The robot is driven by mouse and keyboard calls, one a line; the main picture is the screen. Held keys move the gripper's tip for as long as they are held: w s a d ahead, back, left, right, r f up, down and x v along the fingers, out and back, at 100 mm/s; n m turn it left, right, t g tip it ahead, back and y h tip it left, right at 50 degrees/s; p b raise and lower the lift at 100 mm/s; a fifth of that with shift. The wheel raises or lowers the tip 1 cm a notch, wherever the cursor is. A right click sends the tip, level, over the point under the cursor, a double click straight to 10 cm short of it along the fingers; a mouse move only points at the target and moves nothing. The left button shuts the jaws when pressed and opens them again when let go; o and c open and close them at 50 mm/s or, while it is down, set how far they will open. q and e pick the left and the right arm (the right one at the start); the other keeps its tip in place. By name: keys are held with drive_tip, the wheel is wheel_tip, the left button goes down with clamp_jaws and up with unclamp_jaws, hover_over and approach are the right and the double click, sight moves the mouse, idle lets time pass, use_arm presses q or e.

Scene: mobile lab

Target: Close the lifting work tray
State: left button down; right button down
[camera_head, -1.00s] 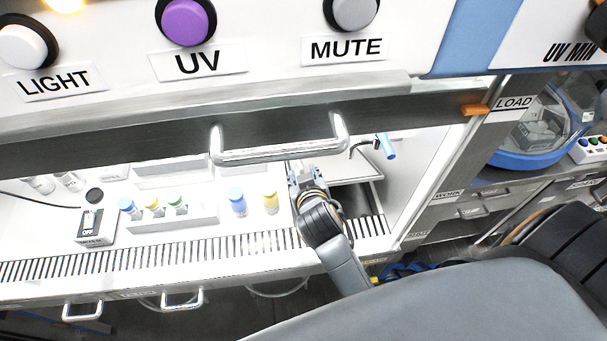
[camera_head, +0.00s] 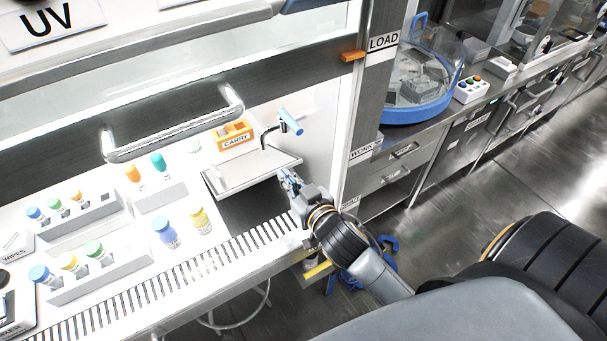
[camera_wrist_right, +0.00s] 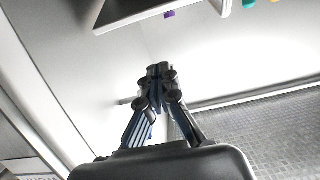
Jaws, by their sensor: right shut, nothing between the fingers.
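The lifting work tray (camera_head: 252,172) is a pale flat panel inside the cabinet at the right, in the head view. It stands raised and tilted over a dark opening (camera_head: 250,208) in the work surface. My right gripper (camera_head: 287,178) is shut and empty, close to the tray's front right corner; I cannot tell whether it touches. In the right wrist view the shut fingers (camera_wrist_right: 160,72) point at the cabinet interior, and a pale panel edge, likely the tray (camera_wrist_right: 150,12), shows above them. My left gripper is not in view.
An orange CARRY box (camera_head: 233,137) stands behind the tray. A blue-handled tap (camera_head: 291,122) is at the right wall. Yellow (camera_head: 200,221) and blue (camera_head: 165,233) bottles stand left of the opening. The sash handle (camera_head: 175,135) hangs above. A slotted grille (camera_head: 200,268) runs along the front.

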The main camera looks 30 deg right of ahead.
drive_tip(key=p, duration=0.3)
hover_over(274, 172)
drive_tip(key=shift+a+f, duration=0.2)
drive_tip(key=shift+f, duration=0.6)
drive_tip(key=f, duration=0.1)
drive_tip(key=s+f, duration=0.1)
drive_tip(key=f, duration=0.1)
drive_tip(key=shift+s+f, duration=0.25)
drive_tip(key=shift+f, duration=0.15)
drive_tip(key=shift+w+f, duration=0.1)
